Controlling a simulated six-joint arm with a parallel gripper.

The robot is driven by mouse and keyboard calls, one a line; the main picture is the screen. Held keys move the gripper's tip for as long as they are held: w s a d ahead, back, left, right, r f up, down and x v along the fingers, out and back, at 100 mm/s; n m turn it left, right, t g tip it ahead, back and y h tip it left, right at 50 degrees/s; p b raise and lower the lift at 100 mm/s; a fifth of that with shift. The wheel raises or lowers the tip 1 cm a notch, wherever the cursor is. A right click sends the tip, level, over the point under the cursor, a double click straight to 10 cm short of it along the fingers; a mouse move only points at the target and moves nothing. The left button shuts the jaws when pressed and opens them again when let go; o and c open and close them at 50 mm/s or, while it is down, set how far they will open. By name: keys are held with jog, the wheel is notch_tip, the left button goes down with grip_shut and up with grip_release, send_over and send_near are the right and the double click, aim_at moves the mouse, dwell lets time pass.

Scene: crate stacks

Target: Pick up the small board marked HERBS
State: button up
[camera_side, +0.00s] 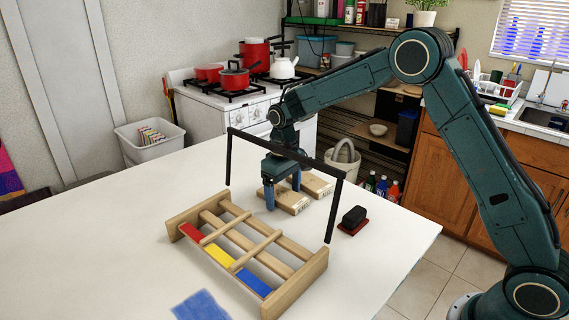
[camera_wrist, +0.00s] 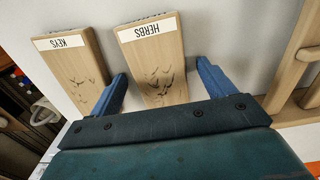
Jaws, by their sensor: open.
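The small wooden board marked HERBS (camera_wrist: 155,65) lies flat on the white table, its white label upside down in the wrist view. In the side view it is the nearer of two boards (camera_side: 288,200), partly hidden by my gripper. My gripper (camera_side: 283,192) is open, pointing down, with one blue finger on each side of this board. In the wrist view the fingers of my gripper (camera_wrist: 160,70) straddle the HERBS board, with gaps to its edges. I cannot tell how far down the fingertips reach.
A similar board marked KEYS (camera_wrist: 70,68) lies beside it, close to one finger. A black bar frame (camera_side: 290,150) stands over the near side. A wooden rack (camera_side: 295,285) with red, yellow and blue strips is in front. A black block on a red base (camera_side: 353,217) is at right.

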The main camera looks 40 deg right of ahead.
aim_at(284, 195)
dwell(0.3)
jog(key=c, duration=1.1)
jog(key=shift+r, duration=0.15)
notch_tip(284, 195, up, 20)
dwell(0.6)
